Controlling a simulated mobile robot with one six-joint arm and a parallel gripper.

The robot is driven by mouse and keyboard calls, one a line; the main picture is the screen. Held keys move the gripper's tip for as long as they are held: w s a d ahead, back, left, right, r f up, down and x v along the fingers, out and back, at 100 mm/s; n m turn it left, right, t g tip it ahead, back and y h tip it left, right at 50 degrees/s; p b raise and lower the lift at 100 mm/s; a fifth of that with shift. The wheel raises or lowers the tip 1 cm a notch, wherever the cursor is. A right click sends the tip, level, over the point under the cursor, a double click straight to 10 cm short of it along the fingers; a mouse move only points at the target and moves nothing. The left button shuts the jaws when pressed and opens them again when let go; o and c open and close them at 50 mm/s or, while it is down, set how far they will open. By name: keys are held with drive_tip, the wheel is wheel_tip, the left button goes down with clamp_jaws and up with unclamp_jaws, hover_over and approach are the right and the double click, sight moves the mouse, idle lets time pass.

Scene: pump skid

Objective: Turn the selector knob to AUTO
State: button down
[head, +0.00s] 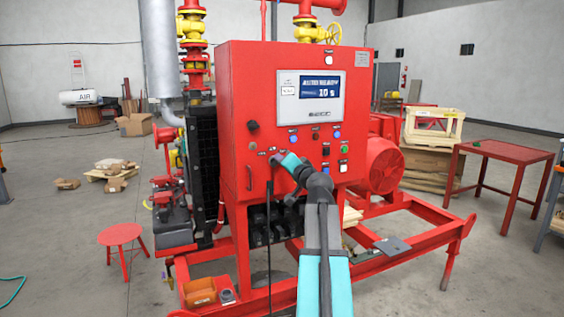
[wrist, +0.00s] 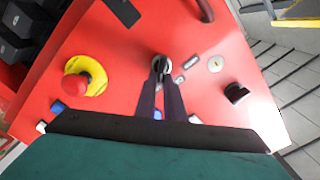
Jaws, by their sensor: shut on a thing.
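The selector knob (wrist: 159,65) sits on the red panel face, with a round pale base showing around it in the wrist view. My gripper (wrist: 160,76) is shut on this knob, its two dark fingers on either side of it. Small grey label plates (wrist: 190,62) lie just right of the knob; their wording is too small to read, so I cannot tell which position it points to. In the head view my gripper (head: 274,160) reaches the lower left of the red control cabinet (head: 235,85) and hides the knob.
In the wrist view a yellow-ringed red emergency stop (wrist: 78,84) is left of my fingers. A round lock (wrist: 215,63) and a black knob (wrist: 237,93) are to the right. In the head view a door handle (head: 249,178) and a red stool (head: 120,235) stand left of my arm.

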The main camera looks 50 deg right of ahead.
idle(0.3)
drive_tip(key=c, duration=1.8)
unclamp_jaws()
drive_tip(key=shift+f, duration=0.1)
drive_tip(key=shift+c, duration=0.2)
drive_tip(key=b+v, duration=0.2)
drive_tip(key=v, duration=1.1)
drive_tip(key=shift+s, duration=0.4)
drive_tip(key=shift+a, duration=0.15)
